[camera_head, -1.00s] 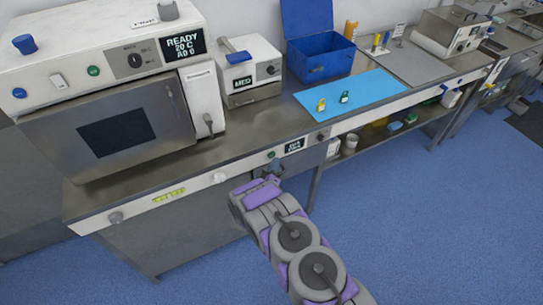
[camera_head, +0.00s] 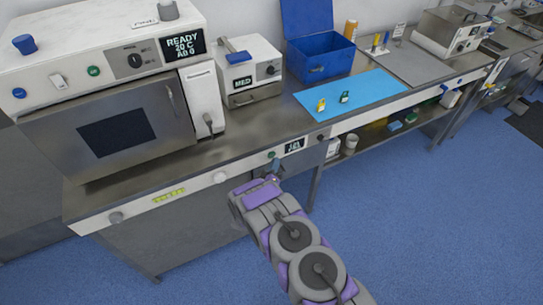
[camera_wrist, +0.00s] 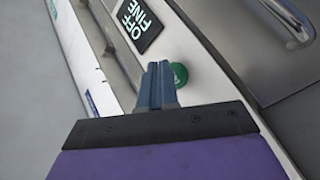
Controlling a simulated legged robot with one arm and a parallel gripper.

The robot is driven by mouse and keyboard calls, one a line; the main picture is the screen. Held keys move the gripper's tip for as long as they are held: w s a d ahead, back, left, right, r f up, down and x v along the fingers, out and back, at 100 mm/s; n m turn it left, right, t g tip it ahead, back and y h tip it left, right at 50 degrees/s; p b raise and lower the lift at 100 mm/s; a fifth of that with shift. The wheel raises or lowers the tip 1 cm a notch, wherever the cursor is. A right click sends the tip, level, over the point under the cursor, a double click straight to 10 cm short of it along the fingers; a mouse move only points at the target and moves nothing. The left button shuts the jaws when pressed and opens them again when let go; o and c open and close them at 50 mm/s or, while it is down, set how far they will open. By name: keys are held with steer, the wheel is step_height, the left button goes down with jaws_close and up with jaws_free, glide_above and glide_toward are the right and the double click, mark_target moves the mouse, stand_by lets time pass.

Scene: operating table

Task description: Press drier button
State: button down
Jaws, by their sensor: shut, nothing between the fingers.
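The green button (camera_head: 271,155) sits on the pale front panel of the bench, left of a small dark display (camera_head: 294,145). In the wrist view the green button (camera_wrist: 180,74) is just right of my fingertips and partly hidden by them. In the head view my gripper (camera_head: 276,166) is just below the button. Whether the fingertips touch the button or panel, I cannot tell.
A dark round knob (camera_head: 320,137) is right of the display, and a pale knob (camera_head: 219,177) is farther left on the panel. A large oven-like machine (camera_head: 110,95) and a blue box (camera_head: 322,63) stand on the bench. Blue floor (camera_head: 420,220) is free at right.

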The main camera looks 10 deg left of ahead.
steer(key=shift+w+a+r+b, duration=0.1)
steer(key=shift+w+a+b, duration=0.2)
steer(key=shift+w+a, duration=0.25)
stand_by(1.3)
steer(key=shift+d, duration=0.15)
steer(key=shift+s+d+p, duration=0.35)
steer(key=shift+s+d, duration=0.05)
steer(key=shift+s, duration=0.2)
steer(key=shift+s+d+p, duration=0.6)
steer(key=shift+s+d, duration=0.15)
steer(key=shift+s, duration=0.3)
steer(key=shift+s+d+p, duration=0.6)
steer(key=shift+s+d, duration=0.1)
steer(key=shift+s, duration=0.35)
steer(key=shift+w+r, duration=0.1)
